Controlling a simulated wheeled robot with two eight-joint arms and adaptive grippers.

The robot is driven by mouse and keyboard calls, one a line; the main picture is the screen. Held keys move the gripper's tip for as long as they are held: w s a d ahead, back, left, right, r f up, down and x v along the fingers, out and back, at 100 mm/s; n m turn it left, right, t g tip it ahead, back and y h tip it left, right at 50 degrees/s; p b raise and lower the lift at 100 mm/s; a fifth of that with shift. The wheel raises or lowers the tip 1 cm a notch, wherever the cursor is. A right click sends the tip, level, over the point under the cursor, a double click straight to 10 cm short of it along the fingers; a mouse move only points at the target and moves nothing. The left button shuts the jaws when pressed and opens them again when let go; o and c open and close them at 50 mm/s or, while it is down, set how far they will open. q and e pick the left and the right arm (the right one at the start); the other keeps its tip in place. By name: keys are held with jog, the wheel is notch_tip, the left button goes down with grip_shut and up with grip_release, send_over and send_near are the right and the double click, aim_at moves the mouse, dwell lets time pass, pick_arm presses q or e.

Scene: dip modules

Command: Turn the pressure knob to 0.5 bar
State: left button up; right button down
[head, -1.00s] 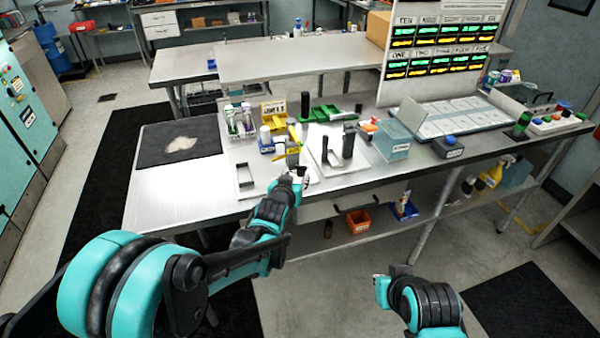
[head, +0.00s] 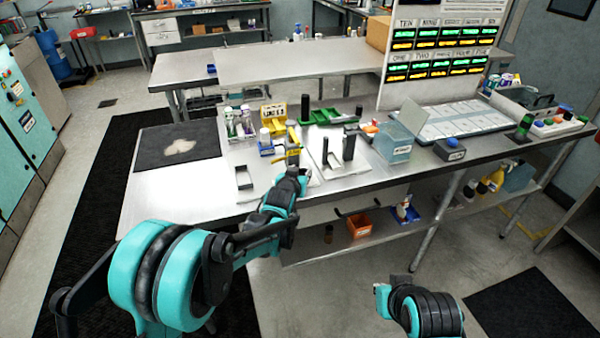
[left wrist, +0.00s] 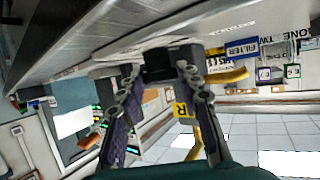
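My left gripper (head: 292,180) is at the front edge of the workbench (head: 200,198), just in front of a small upright device with a yellow part (head: 293,153). In the left wrist view its two fingers (left wrist: 157,72) stand apart, one on each side of a dark block-like part (left wrist: 158,62). I cannot tell whether they touch it, or whether it is the pressure knob. No pressure scale is readable. A yellow part (left wrist: 190,108) shows beyond the fingers. My right gripper (head: 382,292) hangs low in front of the bench; its fingers are too small to judge.
A blue-labelled bottle (head: 266,142), a yellow bin (head: 273,115) and a green tray (head: 325,117) stand close behind the left gripper. Black posts (head: 348,143) stand to its right, then a clear box (head: 394,148). The bench's front left is clear.

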pick_arm(q)
jog(key=shift+d+n+y, duration=0.1)
jog(key=shift+n+y, duration=0.3)
jog(key=shift+y, duration=0.1)
jog(key=shift+d+n+y+p, duration=0.2)
jog(key=shift+n+y+p, duration=0.05)
jog(key=shift+n+y, duration=0.7)
jog(key=shift+d+n+y+p, duration=0.2)
jog(key=shift+n+y, duration=0.55)
jog(key=shift+y, duration=0.3)
jog(key=shift+w+d+n+g+y+p, duration=0.2)
jog(key=shift+n+g+y, duration=0.25)
jog(key=shift+n+y, duration=0.75)
jog(key=shift+s+d+n+g+y+p, duration=0.1)
jog(key=shift+n+g+y+p, duration=0.25)
jog(key=shift+n+y, duration=0.85)
jog(key=shift+g, duration=0.3)
jog(key=o, duration=0.9)
jog(key=v, duration=1.2)
jog(key=shift+d+f, duration=0.15)
jog(key=shift+w, duration=0.1)
